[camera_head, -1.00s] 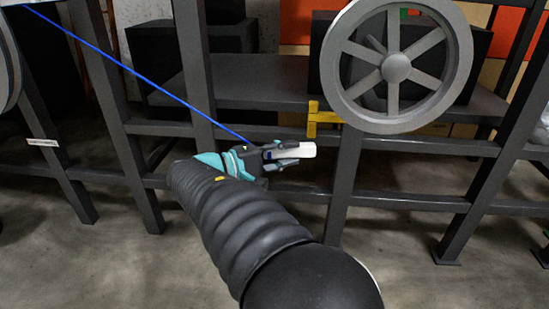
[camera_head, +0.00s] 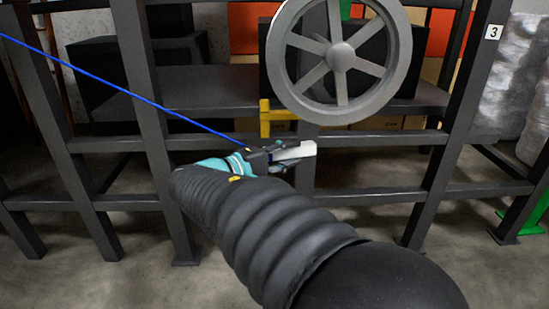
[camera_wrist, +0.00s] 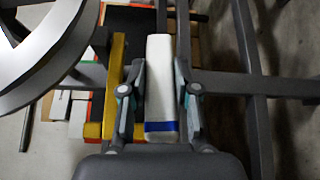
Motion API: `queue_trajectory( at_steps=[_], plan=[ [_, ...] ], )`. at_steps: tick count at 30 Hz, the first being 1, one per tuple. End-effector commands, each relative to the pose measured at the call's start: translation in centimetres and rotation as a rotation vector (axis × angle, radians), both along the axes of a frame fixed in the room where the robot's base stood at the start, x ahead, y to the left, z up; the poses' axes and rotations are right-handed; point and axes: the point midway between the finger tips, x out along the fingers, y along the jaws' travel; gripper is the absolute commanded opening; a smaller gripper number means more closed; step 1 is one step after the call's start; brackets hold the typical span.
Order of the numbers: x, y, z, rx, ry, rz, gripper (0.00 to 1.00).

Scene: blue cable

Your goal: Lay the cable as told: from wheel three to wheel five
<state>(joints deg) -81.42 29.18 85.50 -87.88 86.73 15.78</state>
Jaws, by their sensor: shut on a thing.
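My gripper (camera_head: 288,156) is shut on a white block with a blue band, the cable end (camera_head: 298,151). In the wrist view the white cable end (camera_wrist: 160,80) stands lengthwise between the two fingers (camera_wrist: 159,88). The blue cable (camera_head: 120,85) runs in a straight line from my gripper to the upper left and out of the picture. A grey spoked wheel (camera_head: 341,57) is mounted on the frame, above and to the right of my gripper. Its rim shows at the upper left of the wrist view (camera_wrist: 62,45). The cable does not touch this wheel.
A yellow bracket (camera_head: 266,118) juts out just above my gripper, below the wheel's left side; it is close beside the fingers in the wrist view (camera_wrist: 113,85). A "3" sign (camera_head: 493,32) is on a post at right. Dark frame bars (camera_head: 370,195) lie behind. Floor in front is open.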

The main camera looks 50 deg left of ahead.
Motion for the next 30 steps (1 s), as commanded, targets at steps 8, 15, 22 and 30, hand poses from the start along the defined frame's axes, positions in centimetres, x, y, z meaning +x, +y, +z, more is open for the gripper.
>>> queue_trajectory(
  at_steps=[8, 15, 22, 30],
  plan=[
    [2.3, -2.0, -0.1, 0.000, 0.001, -0.002, 0.00],
    [4.2, -3.5, -0.1, 0.001, 0.000, -0.002, 0.00],
    [6.0, -5.1, -0.1, 0.001, 0.001, -0.002, 0.00],
    [8.0, -6.8, 0.0, 0.000, 0.000, -0.002, 0.00]
  ],
)
